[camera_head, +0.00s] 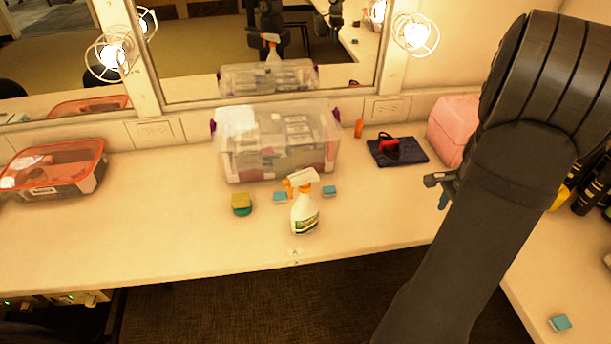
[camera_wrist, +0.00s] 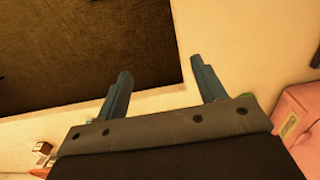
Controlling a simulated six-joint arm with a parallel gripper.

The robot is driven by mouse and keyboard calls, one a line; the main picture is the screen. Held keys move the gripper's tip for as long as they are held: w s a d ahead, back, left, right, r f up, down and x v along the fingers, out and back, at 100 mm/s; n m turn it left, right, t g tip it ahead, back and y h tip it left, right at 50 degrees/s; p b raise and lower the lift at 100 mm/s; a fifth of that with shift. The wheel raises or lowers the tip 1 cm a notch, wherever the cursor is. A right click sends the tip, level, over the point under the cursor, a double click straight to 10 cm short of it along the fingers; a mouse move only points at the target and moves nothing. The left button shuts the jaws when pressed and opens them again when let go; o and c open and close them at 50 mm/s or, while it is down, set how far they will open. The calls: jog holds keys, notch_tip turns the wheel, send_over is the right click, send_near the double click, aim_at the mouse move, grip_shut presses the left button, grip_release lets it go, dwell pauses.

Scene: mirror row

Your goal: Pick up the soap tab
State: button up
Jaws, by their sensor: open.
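Small blue-and-white blocks that look like soap tabs lie on the counter in the head view. One (camera_head: 280,197) is left of the spray bottle, one (camera_head: 330,190) is right of it, and another (camera_head: 560,323) is on the right-hand counter. I cannot tell which one is meant. My gripper (camera_head: 437,188) is above the counter, right of the bottle and apart from all these blocks. In the wrist view my gripper (camera_wrist: 163,72) is open with nothing between its fingers. No soap tab is clear in that view.
A white spray bottle (camera_head: 304,212) with an orange trigger stands between two blocks. A yellow-green sponge (camera_head: 241,204) lies to its left. Behind are a clear lidded bin (camera_head: 240,150), a dark blue pad (camera_head: 413,153) and a pink box (camera_head: 452,128). The left-front counter is clear.

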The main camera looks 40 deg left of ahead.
jog(key=w+a+r+n, duration=0.2)
jog(key=a+n, duration=0.2)
jog(key=a, duration=0.8)
notch_tip(320, 180, up, 3)
jog(key=n, duration=1.3)
send_over(280, 193)
jog(key=f, duration=1.1)
jog(key=shift+w+d, duration=0.1)
jog(key=shift+d, duration=0.15)
jog(key=shift+a+f, duration=0.2)
jog(key=shift+f, duration=2.5)
jog(key=c, duration=1)
